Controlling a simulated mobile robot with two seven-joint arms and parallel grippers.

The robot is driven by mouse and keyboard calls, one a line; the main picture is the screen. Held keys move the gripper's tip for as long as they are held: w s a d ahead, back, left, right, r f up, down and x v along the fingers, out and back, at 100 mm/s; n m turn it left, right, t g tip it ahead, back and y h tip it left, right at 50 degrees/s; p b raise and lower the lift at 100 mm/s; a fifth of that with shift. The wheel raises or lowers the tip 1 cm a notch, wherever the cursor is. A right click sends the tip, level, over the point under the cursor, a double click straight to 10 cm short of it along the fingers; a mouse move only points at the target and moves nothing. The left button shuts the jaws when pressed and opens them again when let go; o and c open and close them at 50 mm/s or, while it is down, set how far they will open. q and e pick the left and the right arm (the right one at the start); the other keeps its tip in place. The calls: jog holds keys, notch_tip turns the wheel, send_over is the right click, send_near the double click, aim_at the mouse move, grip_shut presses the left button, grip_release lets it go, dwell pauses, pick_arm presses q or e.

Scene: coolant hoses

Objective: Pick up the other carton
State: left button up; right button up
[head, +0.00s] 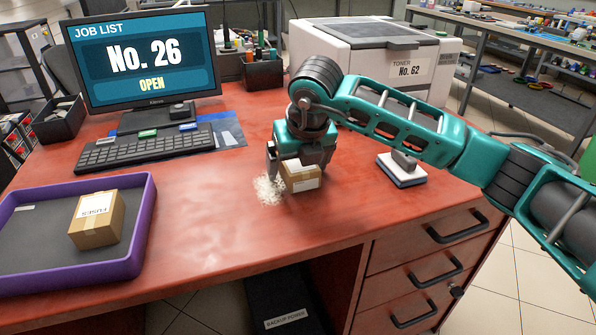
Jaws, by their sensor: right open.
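A small brown carton (304,183) with a white label stands on the red desk (225,205), near its middle. My right gripper (296,168) is directly over this carton, pointing down, with its jaws open. One finger shows at the carton's left side; the gripper hides the carton's back and part of its top. I cannot tell whether the fingers touch it. Another carton (97,219), labelled FUSES, sits in the purple-rimmed tray (148,215) at the left. My left gripper is not in view.
A white crumbly patch (268,189) lies just left of the carton under my gripper. The keyboard (146,149), monitor (145,60) and toner box (385,55) are behind. The desk's front middle is clear.

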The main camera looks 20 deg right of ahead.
jog(key=shift+r, duration=0.1)
jog(key=c, duration=1.1)
jog(key=shift+o, duration=0.2)
